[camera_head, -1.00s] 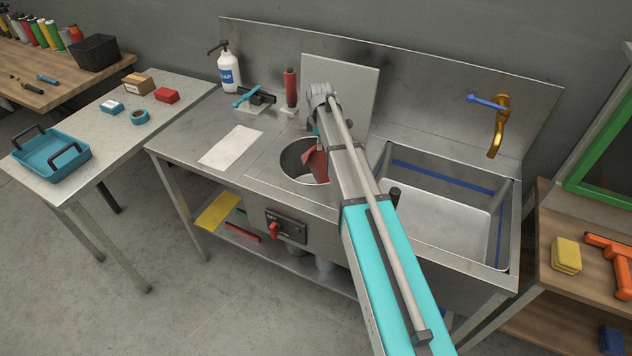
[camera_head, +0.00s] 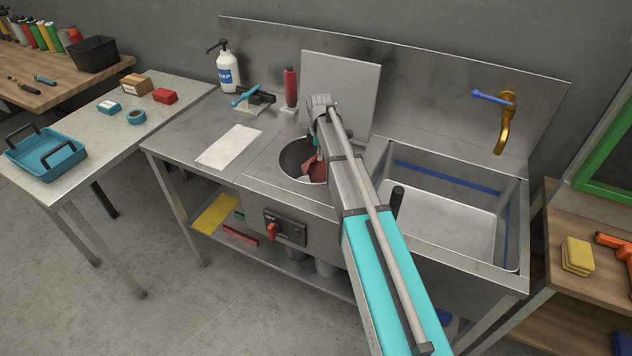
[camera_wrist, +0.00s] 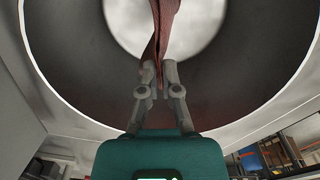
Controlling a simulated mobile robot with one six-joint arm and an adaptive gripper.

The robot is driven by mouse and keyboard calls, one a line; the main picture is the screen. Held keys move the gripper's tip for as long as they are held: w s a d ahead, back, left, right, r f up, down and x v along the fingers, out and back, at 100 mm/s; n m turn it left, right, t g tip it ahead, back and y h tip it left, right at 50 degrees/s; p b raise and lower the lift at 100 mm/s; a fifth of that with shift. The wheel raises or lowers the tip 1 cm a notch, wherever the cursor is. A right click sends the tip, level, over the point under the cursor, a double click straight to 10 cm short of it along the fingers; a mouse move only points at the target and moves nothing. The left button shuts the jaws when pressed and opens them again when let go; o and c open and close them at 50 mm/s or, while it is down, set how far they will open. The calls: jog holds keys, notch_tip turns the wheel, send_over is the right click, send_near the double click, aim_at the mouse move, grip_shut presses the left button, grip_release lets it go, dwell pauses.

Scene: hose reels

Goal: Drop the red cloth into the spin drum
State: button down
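The red cloth (camera_head: 315,171) hangs at the right side of the round spin drum (camera_head: 292,153) in the counter, partly hidden behind my arm. In the wrist view the cloth (camera_wrist: 164,25) runs up from between my fingertips, over the dark drum wall (camera_wrist: 85,45) and its pale floor. My gripper (camera_wrist: 160,88) has its fingers close together, pinching the cloth's end. The drum's rim surrounds the cloth in that view. The fingertips are mostly hidden by my arm in the head view.
A raised grey lid (camera_head: 341,92) stands behind the drum. A sink basin (camera_head: 440,215) with a brass tap (camera_head: 506,125) is to the right. A red-handled tool (camera_head: 290,85) and a soap bottle (camera_head: 226,70) stand behind left. A white sheet (camera_head: 228,146) lies left on the counter.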

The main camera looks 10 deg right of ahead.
jog(key=c, duration=0.8)
grip_release()
jog(key=o, duration=0.6)
jog(key=shift+o, duration=1)
jog(key=shift+r, duration=0.1)
